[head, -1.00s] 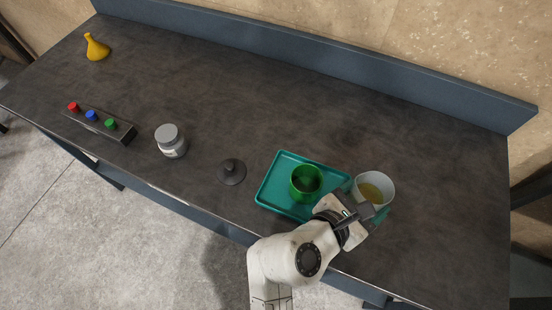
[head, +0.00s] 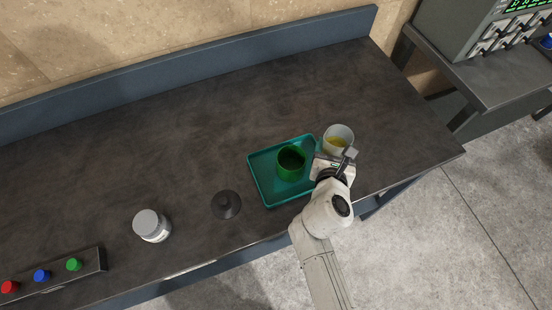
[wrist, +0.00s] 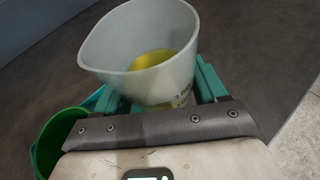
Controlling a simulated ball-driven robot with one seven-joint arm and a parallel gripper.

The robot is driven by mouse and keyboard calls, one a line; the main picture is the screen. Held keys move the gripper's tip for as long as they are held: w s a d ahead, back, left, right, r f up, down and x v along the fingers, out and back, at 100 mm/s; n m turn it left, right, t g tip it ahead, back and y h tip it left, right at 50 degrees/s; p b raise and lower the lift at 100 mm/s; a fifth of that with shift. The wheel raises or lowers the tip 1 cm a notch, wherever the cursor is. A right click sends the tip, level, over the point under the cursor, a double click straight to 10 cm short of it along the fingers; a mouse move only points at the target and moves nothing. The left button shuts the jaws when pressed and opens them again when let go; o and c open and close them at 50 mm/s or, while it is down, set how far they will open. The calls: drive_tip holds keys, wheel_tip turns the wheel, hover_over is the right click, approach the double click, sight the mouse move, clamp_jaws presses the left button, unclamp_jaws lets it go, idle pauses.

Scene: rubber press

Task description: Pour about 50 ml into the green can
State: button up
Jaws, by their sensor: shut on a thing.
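A translucent white beaker (head: 338,133) with yellow liquid inside is at the right of the teal tray. In the wrist view the beaker (wrist: 150,45) sits between my teal fingers, its spout towards the left and the liquid low inside. My gripper (head: 337,152) is shut on the beaker; the wrist view shows its fingers (wrist: 165,95) on both sides. The green can (head: 291,163) stands open on the teal tray (head: 262,188), just left of the beaker. Its rim also shows at the lower left of the wrist view (wrist: 47,150). Its inside looks dark; I cannot see any contents.
A dark round-based object with a knob (head: 226,205) stands left of the tray. Further left are a grey-lidded jar (head: 151,225) and a block with red, blue and green knobs (head: 55,273). The back of the bench is clear.

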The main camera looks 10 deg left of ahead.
sight(327, 139)
idle(0.4)
drive_tip(key=shift+s+a+r+n+t+h, duration=0.1)
drive_tip(key=shift+r+n+t+h, duration=0.1)
drive_tip(key=shift+r, duration=0.35)
drive_tip(key=shift+a+r+n+t+h, duration=0.1)
drive_tip(key=shift+r+n, duration=0.1)
drive_tip(key=shift+r, duration=0.3)
drive_tip(key=shift+s+a+r+n+t+h, duration=0.1)
drive_tip(key=shift+r+n, duration=0.1)
drive_tip(key=shift+r, duration=0.35)
drive_tip(key=shift+s+a+r+n+t+h, duration=0.2)
drive_tip(key=shift+a+r+n+t+h, duration=0.35)
drive_tip(key=shift+n, duration=0.25)
drive_tip(key=shift+s+a+r+n+t+h, duration=0.2)
drive_tip(key=shift+a+r+n+t, duration=0.2)
drive_tip(key=shift+n, duration=0.2)
drive_tip(key=shift+s+a+r+n+t+h, duration=0.15)
drive_tip(key=shift+a+r+n+t, duration=0.15)
drive_tip(key=shift+r+n, duration=0.25)
drive_tip(key=shift+r+n+t, duration=0.15)
drive_tip(key=shift+n+t, duration=0.1)
drive_tip(key=shift+r+n+t+b, duration=0.2)
drive_tip(key=shift+n+t+b, duration=0.1)
drive_tip(key=shift+n, duration=0.1)
drive_tip(key=shift+n+b, duration=0.4)
drive_tip(key=shift+b, duration=0.3)
drive_tip(key=shift+d+f+n+t+b, duration=0.15)
drive_tip(key=shift+n+t+b, duration=0.3)
drive_tip(key=shift+b, duration=0.35)
